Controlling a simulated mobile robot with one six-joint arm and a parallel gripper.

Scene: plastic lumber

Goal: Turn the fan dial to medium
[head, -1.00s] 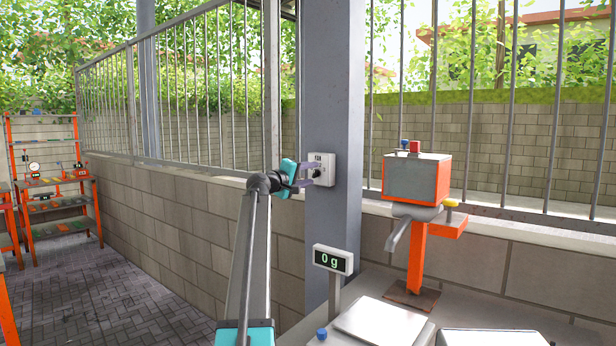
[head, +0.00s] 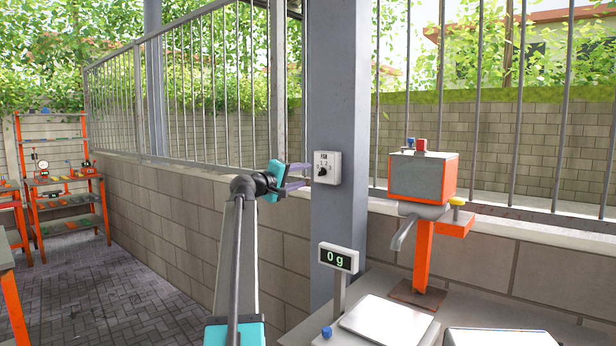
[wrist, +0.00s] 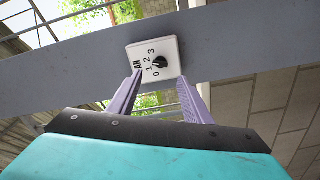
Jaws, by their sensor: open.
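The fan dial is a black knob (head: 322,171) on a white switch plate (head: 333,162) fixed to the grey post. My gripper (head: 306,175) has a teal body and purple fingers, and is just left of the plate in the head view. In the wrist view my gripper (wrist: 160,77) is open, with its fingers apart on either side of the knob's line. Nothing is between them.
The grey post (head: 338,80) stands behind the plate, with a block wall (head: 190,220) and railing beside it. A scale display (head: 338,257) reading 0 g stands below the dial. An orange-framed machine (head: 423,178) stands to the right on the bench. Open floor lies left.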

